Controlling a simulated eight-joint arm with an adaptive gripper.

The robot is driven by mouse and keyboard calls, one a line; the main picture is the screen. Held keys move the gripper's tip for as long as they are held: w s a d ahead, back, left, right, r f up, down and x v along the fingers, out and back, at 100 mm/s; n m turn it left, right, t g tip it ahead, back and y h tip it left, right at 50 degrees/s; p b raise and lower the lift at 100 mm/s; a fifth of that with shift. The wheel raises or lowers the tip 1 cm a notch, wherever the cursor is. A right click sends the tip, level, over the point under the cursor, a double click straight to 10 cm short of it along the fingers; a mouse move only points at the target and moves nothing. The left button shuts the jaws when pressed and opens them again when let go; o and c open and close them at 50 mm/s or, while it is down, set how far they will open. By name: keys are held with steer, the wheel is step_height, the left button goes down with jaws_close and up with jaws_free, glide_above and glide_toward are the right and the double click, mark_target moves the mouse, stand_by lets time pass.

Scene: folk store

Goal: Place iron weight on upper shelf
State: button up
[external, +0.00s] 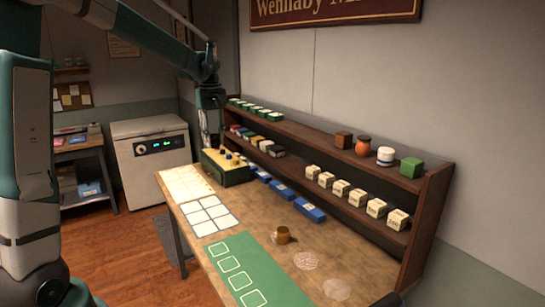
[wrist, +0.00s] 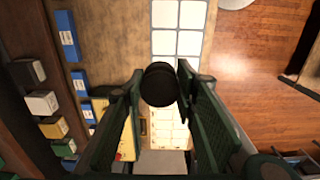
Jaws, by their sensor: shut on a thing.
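The iron weight (wrist: 159,84) shows in the wrist view as a dark round piece between the two fingers of my gripper (wrist: 158,92), which is shut on it. In the external view my gripper (external: 211,125) hangs over the far end of the counter, near the left end of the shelf unit. The weight cannot be made out clearly there. The upper shelf (external: 312,129) runs along the back wall. Small green-and-white boxes (external: 254,107) stand at its left end. A brown box (external: 343,141), an orange jar (external: 363,146), a white jar (external: 385,156) and a green box (external: 411,167) stand towards its right.
A yellow-topped box with dark knobs (external: 238,174) stands on the counter below my gripper. The lower shelf holds cream boxes (external: 342,188) and coloured blocks. Blue boxes (external: 309,210) and a brass cup (external: 283,235) are on the counter. The middle of the upper shelf is clear.

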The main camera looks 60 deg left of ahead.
mark_target(214, 135)
step_height(214, 135, up, 21)
steer(key=w+d+p, duration=0.2)
steer(key=w+d, duration=0.3)
steer(key=w, duration=0.3)
steer(key=w+d+n+p, duration=0.1)
steer(key=w+d+p, duration=0.25)
steer(key=w, duration=0.55)
steer(key=w+d+p, duration=0.2)
steer(key=w+d, duration=0.3)
steer(key=w, duration=0.3)
steer(key=w+d+p, duration=0.2)
steer(key=w+d, duration=0.6)
steer(key=w, duration=0.1)
steer(key=shift+n, duration=0.4)
steer(key=shift+s+d+f, duration=0.1)
steer(key=shift+d+f, duration=0.05)
steer(key=shift+f, duration=1.2)
steer(key=shift+d+f, duration=0.1)
steer(key=shift+f, duration=1.2)
steer(key=shift+f+p, duration=0.45)
steer(key=shift+f, duration=2.5)
